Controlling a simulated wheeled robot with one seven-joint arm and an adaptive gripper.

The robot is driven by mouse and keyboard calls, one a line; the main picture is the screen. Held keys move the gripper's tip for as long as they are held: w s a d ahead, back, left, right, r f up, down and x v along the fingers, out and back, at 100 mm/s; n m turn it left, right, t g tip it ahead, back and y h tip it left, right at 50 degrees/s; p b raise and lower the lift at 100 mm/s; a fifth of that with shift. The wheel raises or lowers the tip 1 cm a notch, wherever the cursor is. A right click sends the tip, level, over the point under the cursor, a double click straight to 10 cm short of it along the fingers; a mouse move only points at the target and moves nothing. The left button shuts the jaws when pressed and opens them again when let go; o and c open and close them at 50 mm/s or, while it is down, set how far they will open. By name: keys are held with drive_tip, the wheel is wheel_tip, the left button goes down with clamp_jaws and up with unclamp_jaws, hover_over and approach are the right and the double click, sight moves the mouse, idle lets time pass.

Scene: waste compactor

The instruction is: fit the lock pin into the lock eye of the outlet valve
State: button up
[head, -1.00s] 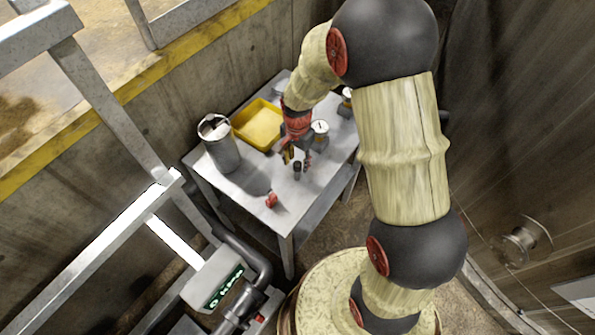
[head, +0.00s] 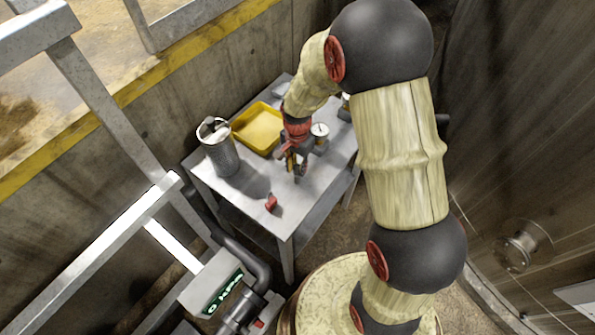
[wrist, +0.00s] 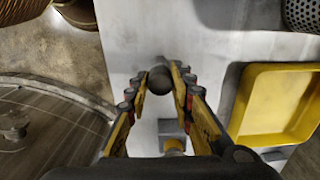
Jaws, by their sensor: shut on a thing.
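My gripper (head: 297,172) is over the front part of the grey metal table (head: 228,193), pointing down. In the wrist view its fingers (wrist: 160,76) are shut on a dark piece (wrist: 159,84) with a round top, one finger on each side. Its lower part is hidden, so I cannot tell whether it touches the table or whether it is the lock pin. A small red piece (head: 271,202) lies on the table near its front edge, apart from my gripper. I cannot make out the lock eye or a clear outlet valve.
A yellow tray (head: 244,142) and a perforated metal canister (head: 222,160) stand left of my gripper. A small gauge-like item (head: 320,131) stands behind it. A round flanged fitting (head: 518,252) is on the right wall. A metal railing (head: 95,258) runs at left.

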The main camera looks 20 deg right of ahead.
clamp_jaws()
drive_tip(key=shift+r, duration=0.15)
drive_tip(key=shift+r+p, duration=2.65)
drive_tip(key=shift+r, duration=0.95)
